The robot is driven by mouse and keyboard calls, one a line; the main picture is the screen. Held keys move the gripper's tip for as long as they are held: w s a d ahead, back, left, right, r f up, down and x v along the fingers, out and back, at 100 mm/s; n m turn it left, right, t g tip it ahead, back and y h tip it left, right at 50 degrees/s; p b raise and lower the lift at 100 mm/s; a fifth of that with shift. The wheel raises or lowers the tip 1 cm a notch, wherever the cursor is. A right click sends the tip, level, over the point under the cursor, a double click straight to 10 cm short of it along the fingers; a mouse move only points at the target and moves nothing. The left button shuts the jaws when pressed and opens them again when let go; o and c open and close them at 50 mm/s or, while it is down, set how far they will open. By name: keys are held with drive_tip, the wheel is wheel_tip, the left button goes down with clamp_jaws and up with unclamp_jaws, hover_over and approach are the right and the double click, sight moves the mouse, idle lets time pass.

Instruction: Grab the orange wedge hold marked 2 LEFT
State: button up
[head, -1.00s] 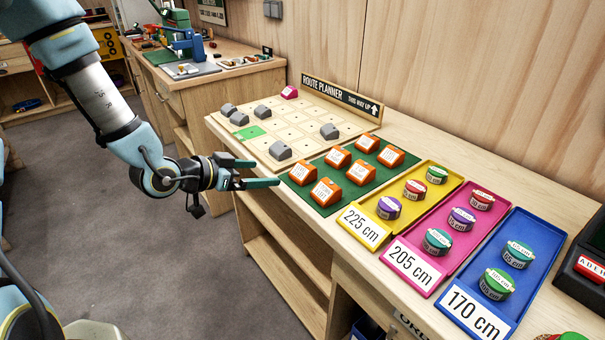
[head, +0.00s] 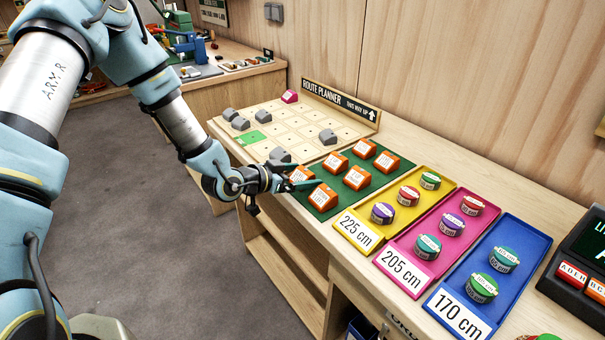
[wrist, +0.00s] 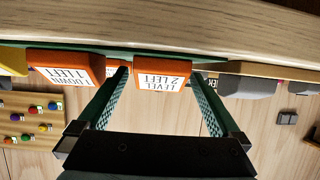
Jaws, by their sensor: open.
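The orange wedge hold marked 2 LEFT (wrist: 162,82) sits between my two green fingertips in the wrist view, with its white label upside down, reading 2 LEFT and LEVEL. In the head view it is the wedge (head: 301,173) at the left corner of the green mat (head: 347,190), partly covered by my fingers. My gripper (head: 302,177) is open, one finger toward each side of the wedge. I cannot tell how deep the wedge lies between the fingers. Another orange wedge, marked 1 LEFT (wrist: 66,72), is just left of it in the wrist view.
Several other orange wedges stand close by on the mat. A grey hold (head: 280,155) stands close beyond my gripper on the route planner board (head: 300,135). Yellow (head: 359,233), pink (head: 405,272) and blue (head: 460,310) trays with round tins lie to the right.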

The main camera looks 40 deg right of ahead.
drive_tip(key=shift+f, duration=0.1)
drive_tip(key=shift+c, duration=0.2)
drive_tip(key=c, duration=1.4)
